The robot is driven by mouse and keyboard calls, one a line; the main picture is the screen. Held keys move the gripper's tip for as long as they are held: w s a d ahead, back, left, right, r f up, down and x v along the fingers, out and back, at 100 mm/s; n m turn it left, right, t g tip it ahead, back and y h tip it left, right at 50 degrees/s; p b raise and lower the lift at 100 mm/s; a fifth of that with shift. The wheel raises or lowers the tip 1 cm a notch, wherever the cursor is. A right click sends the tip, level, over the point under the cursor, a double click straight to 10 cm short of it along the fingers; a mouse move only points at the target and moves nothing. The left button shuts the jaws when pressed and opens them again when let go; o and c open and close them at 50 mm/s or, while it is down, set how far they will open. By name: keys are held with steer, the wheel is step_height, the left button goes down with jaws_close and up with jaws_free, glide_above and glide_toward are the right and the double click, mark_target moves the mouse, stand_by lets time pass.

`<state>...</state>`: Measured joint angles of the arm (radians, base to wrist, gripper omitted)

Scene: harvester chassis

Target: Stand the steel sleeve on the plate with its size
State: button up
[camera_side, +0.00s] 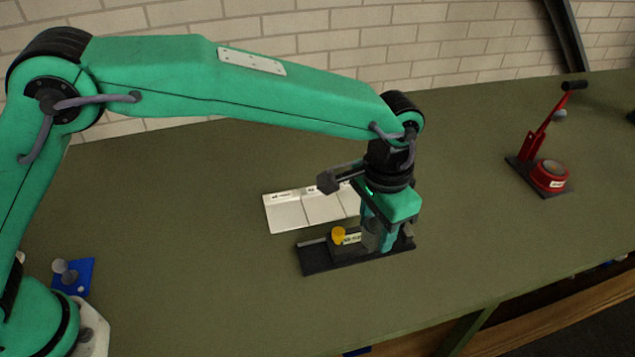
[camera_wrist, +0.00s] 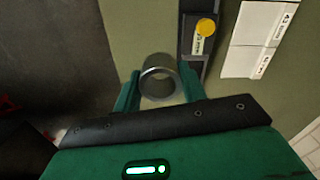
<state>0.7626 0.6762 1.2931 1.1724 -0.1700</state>
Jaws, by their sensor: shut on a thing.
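The steel sleeve, a short grey metal ring (camera_wrist: 160,78), sits between the two green fingers of my gripper (camera_wrist: 160,92) in the wrist view. In the side view my gripper (camera_side: 378,240) points down at the right end of the black fixture; the sleeve is hard to make out there. The white labelled plates (camera_side: 288,213) lie side by side behind the fixture, the right one partly hidden by my gripper. They also show at upper right in the wrist view (camera_wrist: 250,62). Their label text is too small to read.
The black fixture (camera_side: 318,262) has a yellow knob (camera_side: 338,235) and a label, close beside my gripper. A red hand press (camera_side: 548,175) stands far right. A blue pad (camera_side: 76,276) with grey pieces lies at left.

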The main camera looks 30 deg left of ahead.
steer(key=s+a+n, duration=0.4)
steer(key=a+n, duration=0.3)
steer(key=a, duration=0.8)
glide_above(286, 215)
step_height(286, 215, down, 8)
steer(key=shift+r, duration=0.2)
steer(key=shift+f, duration=0.1)
steer(key=shift+d+f, duration=0.1)
steer(key=shift+f, duration=1.8)
steer(key=shift+f, duration=0.1)
steer(key=o, duration=1)
steer(key=shift+s, duration=0.1)
steer(key=shift+c, duration=0.2)
step_height(286, 215, up, 12)
